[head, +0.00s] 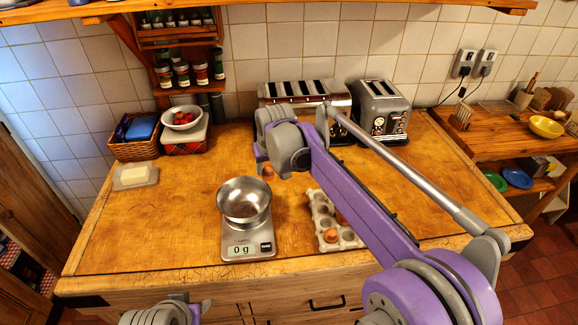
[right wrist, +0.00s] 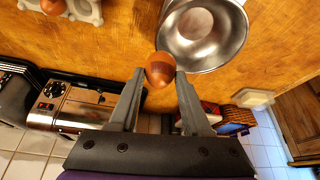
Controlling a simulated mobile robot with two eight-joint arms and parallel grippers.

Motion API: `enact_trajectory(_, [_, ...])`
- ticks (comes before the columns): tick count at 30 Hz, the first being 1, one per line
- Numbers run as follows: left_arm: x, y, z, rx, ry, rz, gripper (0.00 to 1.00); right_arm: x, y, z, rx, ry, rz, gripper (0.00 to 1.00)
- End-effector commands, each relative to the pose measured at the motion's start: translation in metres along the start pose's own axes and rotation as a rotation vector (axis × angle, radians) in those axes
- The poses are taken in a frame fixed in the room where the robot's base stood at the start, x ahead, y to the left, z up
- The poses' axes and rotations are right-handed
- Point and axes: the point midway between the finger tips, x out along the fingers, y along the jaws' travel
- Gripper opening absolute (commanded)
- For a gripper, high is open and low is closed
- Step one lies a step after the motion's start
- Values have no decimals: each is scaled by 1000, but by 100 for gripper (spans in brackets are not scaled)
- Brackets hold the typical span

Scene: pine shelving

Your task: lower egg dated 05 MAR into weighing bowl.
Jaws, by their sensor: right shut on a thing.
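My right gripper (head: 266,160) is shut on a brown egg (head: 268,171), held above the worktop behind and a little right of the weighing bowl. In the right wrist view the egg (right wrist: 159,69) sits between both fingertips of the gripper (right wrist: 156,75); no date on it can be read. The empty steel weighing bowl (head: 244,213) stands on a kitchen scale (head: 236,250) that reads 0 g. In the right wrist view the bowl (right wrist: 203,45) is close beside the egg, which is outside its rim. Part of my left arm shows at the bottom, its fingers hidden.
A grey egg tray (head: 348,236) with brown eggs lies right of the scale, partly behind my right arm. Two toasters (head: 382,112) stand at the back. A butter dish (head: 135,176), a basket (head: 134,147) and a bowl of red items (head: 182,118) are at left.

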Motion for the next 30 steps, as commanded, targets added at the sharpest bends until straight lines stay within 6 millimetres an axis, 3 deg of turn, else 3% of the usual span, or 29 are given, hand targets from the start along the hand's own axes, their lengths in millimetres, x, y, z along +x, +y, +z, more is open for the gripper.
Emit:
enact_trajectory(9, [-2, 0, -4, 0, 5, 0, 50, 15, -62, -10, -4, 0, -1, 29])
enact_trajectory(15, [-2, 0, -5, 0, 6, 0, 50, 24, -88, -13, -2, 0, 0, 29])
enact_trajectory(21, [-3, 0, -5, 0, 6, 0, 50, 28, -99, -14, 0, 0, 0, 29])
enact_trajectory(30, [-3, 0, -5, 0, 6, 0, 50, 29, -99, -14, 0, 0, 0, 29])
